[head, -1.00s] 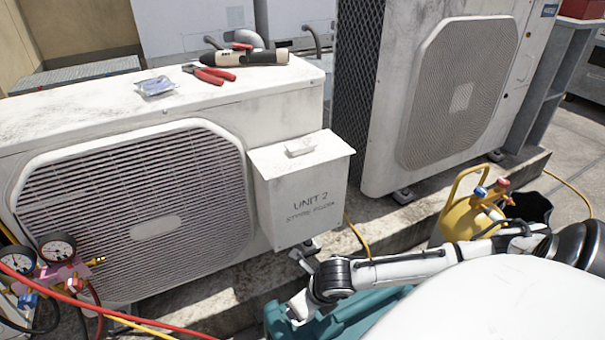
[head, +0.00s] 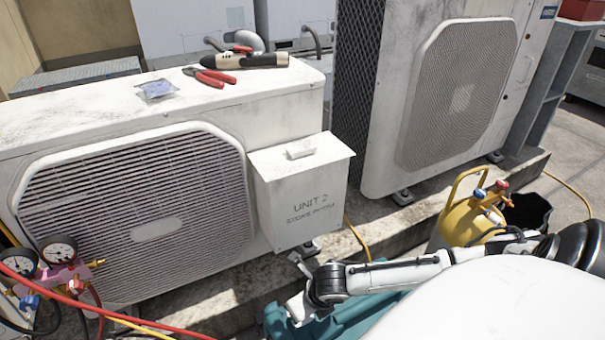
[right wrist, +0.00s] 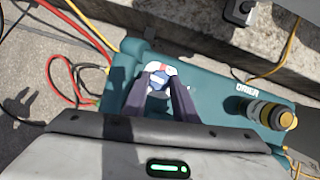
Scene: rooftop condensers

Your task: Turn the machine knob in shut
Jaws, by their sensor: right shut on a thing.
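The machine is a teal unit (right wrist: 210,80) on the ground; part of its teal body (head: 385,308) shows at the bottom of the head view. Its knob (right wrist: 158,72), blue with white and a red mark, is on the machine's top in the right wrist view. My right gripper (right wrist: 164,80) is shut on the knob, with one dark finger on each side. The fingers and wrist hide part of the knob, so its exact turn is hard to read. In the head view the knob is not discernible. My left gripper is not in view.
A yellow-and-black cylinder (right wrist: 266,112) lies on the machine, right of the knob. The UNIT 2 condenser (head: 130,215) and its box (head: 300,195) stand behind. A gauge set (head: 60,270) with red and yellow hoses is at left. A yellow tank (head: 460,217) stands at right.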

